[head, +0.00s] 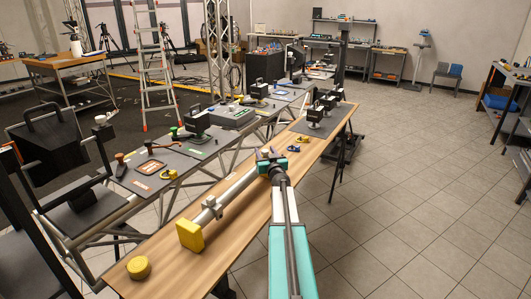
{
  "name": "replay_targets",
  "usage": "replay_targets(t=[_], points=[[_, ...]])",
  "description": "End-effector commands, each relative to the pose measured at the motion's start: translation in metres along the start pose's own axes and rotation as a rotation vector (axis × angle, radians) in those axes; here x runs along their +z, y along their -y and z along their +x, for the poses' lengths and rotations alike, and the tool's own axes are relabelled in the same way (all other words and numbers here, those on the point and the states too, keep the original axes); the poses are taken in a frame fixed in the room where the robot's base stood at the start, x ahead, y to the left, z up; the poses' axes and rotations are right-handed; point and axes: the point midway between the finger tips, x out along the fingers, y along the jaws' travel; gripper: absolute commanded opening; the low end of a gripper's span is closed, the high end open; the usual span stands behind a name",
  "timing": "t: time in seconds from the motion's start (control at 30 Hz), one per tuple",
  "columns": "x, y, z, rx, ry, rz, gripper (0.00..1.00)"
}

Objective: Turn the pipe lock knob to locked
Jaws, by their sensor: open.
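A grey pipe (238,188) lies along the wooden bench (165,264). A yellow block (190,235) sits at its near end. A grey clamp-like fitting with a small knob (211,206) is on the pipe; I cannot tell for sure that this is the pipe lock knob, nor read its setting. My gripper (268,156) is open at the far end of the pipe, well beyond the fitting. The arm partly hides the pipe's far end, and I cannot tell whether the fingers touch it.
A yellow round piece (139,267) sits at the bench's near end. Blue and yellow small parts (295,145) and black devices (318,112) are farther along the bench. A truss table with grey panels (160,165) runs along the left. The tiled floor (410,200) on the right is clear.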

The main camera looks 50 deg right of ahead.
Motion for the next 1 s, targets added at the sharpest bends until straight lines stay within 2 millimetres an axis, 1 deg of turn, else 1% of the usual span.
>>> replay_targets(t=[0.2,0.23,0.47,0.5,1.0], points=[[0.0000,-0.0004,-0.0001,0.000,0.000,0.000,0.48],[0.0000,-0.0004,-0.0001,0.000,0.000,0.000,0.46],[0.0000,-0.0007,-0.0002,0.001,0.000,0.000,0.07],[0.0002,-0.0034,0.0022,0.001,0.000,0.000,0.07],[0.0001,-0.0014,0.0001,0.015,-0.004,-0.002,0.07]])
